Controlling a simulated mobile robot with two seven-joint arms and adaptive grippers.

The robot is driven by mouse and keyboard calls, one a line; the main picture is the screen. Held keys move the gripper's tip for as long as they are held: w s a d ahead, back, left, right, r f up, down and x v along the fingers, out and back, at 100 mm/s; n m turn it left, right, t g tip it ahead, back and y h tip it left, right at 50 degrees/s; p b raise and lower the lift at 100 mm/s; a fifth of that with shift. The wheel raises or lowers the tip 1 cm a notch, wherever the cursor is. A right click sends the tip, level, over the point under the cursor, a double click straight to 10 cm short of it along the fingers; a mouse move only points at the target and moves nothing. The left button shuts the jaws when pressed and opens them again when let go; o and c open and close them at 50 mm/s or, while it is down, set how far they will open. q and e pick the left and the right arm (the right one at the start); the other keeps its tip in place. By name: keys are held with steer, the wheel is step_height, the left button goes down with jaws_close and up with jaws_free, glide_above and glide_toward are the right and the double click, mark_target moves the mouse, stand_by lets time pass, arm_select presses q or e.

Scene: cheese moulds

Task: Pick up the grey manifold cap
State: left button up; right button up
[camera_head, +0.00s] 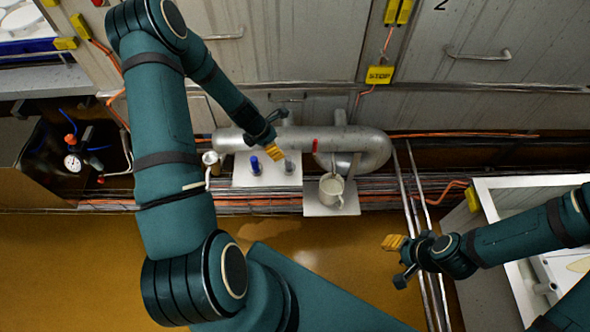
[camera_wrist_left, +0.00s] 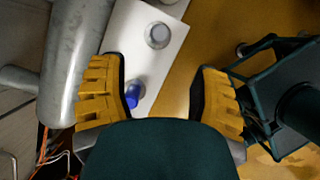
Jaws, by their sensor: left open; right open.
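The grey manifold cap (camera_head: 289,166) stands on a pale plate (camera_head: 243,176) below the silver pipe. In the left wrist view the cap (camera_wrist_left: 158,35) is a round grey top near the upper middle, beyond the fingertips. A blue cap (camera_head: 255,165) stands to its left; in the left wrist view this blue cap (camera_wrist_left: 133,95) is between the yellow fingers. My left gripper (camera_head: 272,149) is above the plate, close to the grey cap; the left wrist view shows it (camera_wrist_left: 157,95) open and empty. My right gripper (camera_head: 397,262) is open and empty, well to the right.
A thick silver pipe (camera_head: 245,139) runs just behind the plate and bends at the right. A metal jug (camera_head: 331,188) stands on a separate plate (camera_head: 318,209) to the right. A pressure gauge (camera_head: 73,163) is at the left. The yellow-brown floor (camera_head: 90,260) in front is clear.

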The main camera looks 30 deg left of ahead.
mark_target(290, 162)
arm_select(q)
steer(key=b+x, duration=0.1)
steer(key=x, duration=0.6)
steer(key=shift+w+f, duration=0.1)
steer(key=shift+f, duration=0.05)
steer(key=shift+b+x, duration=0.7)
steer(key=shift+x, duration=2.3)
steer(key=shift+w, duration=0.15)
jaws_close()
